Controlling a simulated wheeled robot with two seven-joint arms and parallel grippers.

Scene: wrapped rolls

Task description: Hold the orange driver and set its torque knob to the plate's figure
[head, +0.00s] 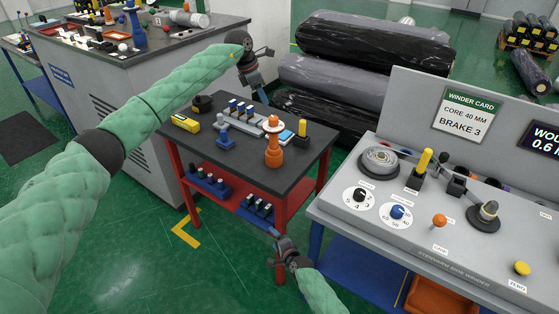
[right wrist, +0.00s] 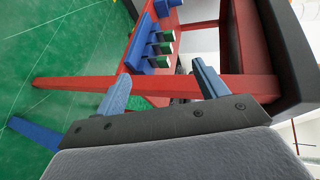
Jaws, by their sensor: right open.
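The orange driver (head: 273,148) stands upright near the front right of the dark-topped red table (head: 262,168). Any figures on its knob are too small to read. My left gripper (head: 260,92) hangs above the table's back edge, behind the driver and apart from it. Whether its jaws are open is unclear. My right gripper (head: 277,240) is low in front of the table, below the driver. In the right wrist view (right wrist: 160,85) its fingers are apart, with a red table bar behind them. No plate with a torque figure is readable; a winder card (head: 463,115) reads "CORE 40 MM, BRAKE 3".
Blue items, a yellow tool (head: 186,123) and a yellow-topped post (head: 302,131) share the tabletop. A lower shelf (head: 228,203) holds several blue and green items. The grey winder console (head: 400,252) stands close on the right.

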